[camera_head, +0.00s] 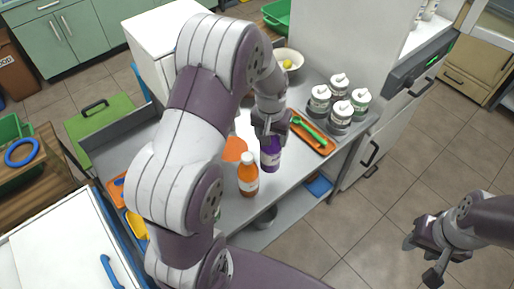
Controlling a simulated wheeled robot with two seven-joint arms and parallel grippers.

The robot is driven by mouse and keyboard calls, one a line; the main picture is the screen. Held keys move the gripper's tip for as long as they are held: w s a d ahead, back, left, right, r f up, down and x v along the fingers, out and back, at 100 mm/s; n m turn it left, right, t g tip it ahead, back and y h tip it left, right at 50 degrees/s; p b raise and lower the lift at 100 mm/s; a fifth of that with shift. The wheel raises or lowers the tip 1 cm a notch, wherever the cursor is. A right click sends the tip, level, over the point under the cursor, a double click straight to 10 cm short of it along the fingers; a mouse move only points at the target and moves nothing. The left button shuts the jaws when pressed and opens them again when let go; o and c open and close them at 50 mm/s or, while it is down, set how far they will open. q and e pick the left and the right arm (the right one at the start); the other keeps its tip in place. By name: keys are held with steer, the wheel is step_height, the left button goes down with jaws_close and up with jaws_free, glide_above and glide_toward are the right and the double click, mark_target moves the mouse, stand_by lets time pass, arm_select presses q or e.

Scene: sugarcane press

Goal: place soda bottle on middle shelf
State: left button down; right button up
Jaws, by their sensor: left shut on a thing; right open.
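A purple bottle (270,155) stands or hangs upright at the grey counter (222,205); I cannot tell if its base touches the top. My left gripper (269,128) is shut on its upper part from above and hides its cap. An orange bottle (248,178) with a lighter cap stands just left and nearer. Below the countertop a grey shelf (245,238) shows, partly hidden by the counter and my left arm. I cannot tell if it is the middle shelf. My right gripper (432,250) is open and empty over the floor at right.
An orange tray (322,147) with a green utensil lies right of the purple bottle. Several white-lidded jars (341,112) stand behind it. A white bowl (290,59) is at the back. A metal bowl (265,218) and a blue item (319,186) sit low under the counter.

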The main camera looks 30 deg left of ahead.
arm_select(q)
steer(key=s+a+f+p, duration=0.1)
steer(key=a+f, duration=0.2)
steer(key=f, duration=0.3)
steer(key=shift+a, duration=0.2)
steer(key=shift+c, duration=1.1)
jaws_free()
steer(key=shift+s+d+f, duration=0.1)
